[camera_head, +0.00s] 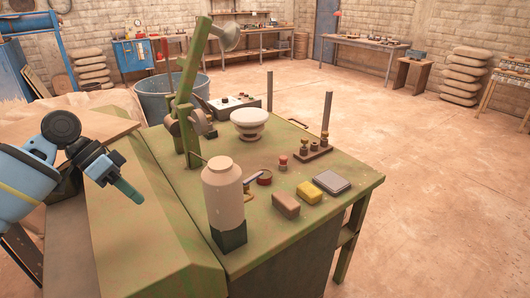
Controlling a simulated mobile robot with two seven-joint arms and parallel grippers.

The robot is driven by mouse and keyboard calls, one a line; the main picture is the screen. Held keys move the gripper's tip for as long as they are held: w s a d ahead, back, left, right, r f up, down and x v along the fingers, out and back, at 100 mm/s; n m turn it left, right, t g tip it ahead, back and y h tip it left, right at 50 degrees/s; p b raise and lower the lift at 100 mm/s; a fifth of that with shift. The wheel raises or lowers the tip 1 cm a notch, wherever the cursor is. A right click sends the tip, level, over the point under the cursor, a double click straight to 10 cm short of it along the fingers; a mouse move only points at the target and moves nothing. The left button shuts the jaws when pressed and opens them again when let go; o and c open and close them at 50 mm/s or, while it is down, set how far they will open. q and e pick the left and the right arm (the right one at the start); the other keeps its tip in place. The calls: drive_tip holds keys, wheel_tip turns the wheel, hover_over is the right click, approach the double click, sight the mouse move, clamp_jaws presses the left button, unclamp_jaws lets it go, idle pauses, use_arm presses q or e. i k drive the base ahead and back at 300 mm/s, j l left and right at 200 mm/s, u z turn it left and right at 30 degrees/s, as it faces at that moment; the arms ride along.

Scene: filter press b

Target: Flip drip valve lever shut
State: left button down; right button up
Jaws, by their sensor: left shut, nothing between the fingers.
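My left gripper (130,191) comes in from the left. It is shut and empty, held out beside a green bench (160,235) with its tip pointing down to the right. My right gripper is not in view.
The green worktable (345,195) holds a pale bottle with a dark base (223,195), a white bowl-like piece (249,122), a brown block (286,205), a yellow block (310,192), a grey pad (331,181) and upright rods. A grey tub (160,100) stands behind. Floor at right is clear.

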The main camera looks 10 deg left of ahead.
sight(256, 176)
drive_tip(key=i+l, duration=0.2)
drive_tip(key=i, duration=0.25)
drive_tip(key=i+l, duration=0.25)
drive_tip(key=i, duration=0.25)
